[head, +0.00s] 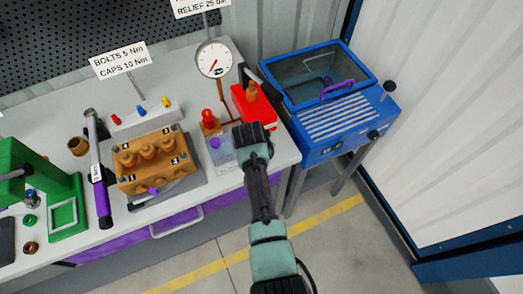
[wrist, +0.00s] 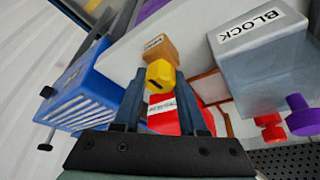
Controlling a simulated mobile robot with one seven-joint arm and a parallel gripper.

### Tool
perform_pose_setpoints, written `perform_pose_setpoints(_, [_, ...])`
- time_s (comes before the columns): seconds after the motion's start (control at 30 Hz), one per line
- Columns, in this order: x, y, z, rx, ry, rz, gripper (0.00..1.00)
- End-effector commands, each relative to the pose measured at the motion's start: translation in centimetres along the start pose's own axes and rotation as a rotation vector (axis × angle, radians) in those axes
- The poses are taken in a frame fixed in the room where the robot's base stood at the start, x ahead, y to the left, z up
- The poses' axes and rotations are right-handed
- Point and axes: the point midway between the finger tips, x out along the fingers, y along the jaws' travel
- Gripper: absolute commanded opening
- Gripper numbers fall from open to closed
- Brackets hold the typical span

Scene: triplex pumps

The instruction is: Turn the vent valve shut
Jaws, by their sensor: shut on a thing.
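A yellow faceted knob (wrist: 159,74), which looks like the vent valve's, sits between the fingertips of my gripper (wrist: 160,78) in the wrist view. The fingers are shut on its two sides. A brown block (wrist: 160,48) with a small unreadable label is just beyond the knob. A red box (wrist: 168,118) with a white label shows between and behind the fingers. In the head view my gripper (head: 252,138) reaches to the front of the red box (head: 257,110), and its fingertips and the knob cannot be made out. The knob's turn angle cannot be told.
A grey block (wrist: 265,65) marked BLOCK, with red and purple knobs, stands close to my gripper. A dial gauge (head: 214,58) stands behind it. A blue washer-like tank (head: 335,125) is right of the bench. A brown pump body (head: 152,165) is at left.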

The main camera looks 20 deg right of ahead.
Motion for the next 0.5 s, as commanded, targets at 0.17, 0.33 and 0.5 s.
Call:
perform_pose_setpoints(0.17, [-0.01, -0.06, -0.07, 0.056, 0.001, 0.023, 0.00])
perform_pose_setpoints(0.33, [-0.04, -0.03, -0.10, 0.083, 0.001, 0.033, 0.00])
perform_pose_setpoints(0.5, [-0.05, -0.01, -0.11, 0.090, 0.001, 0.036, 0.00])
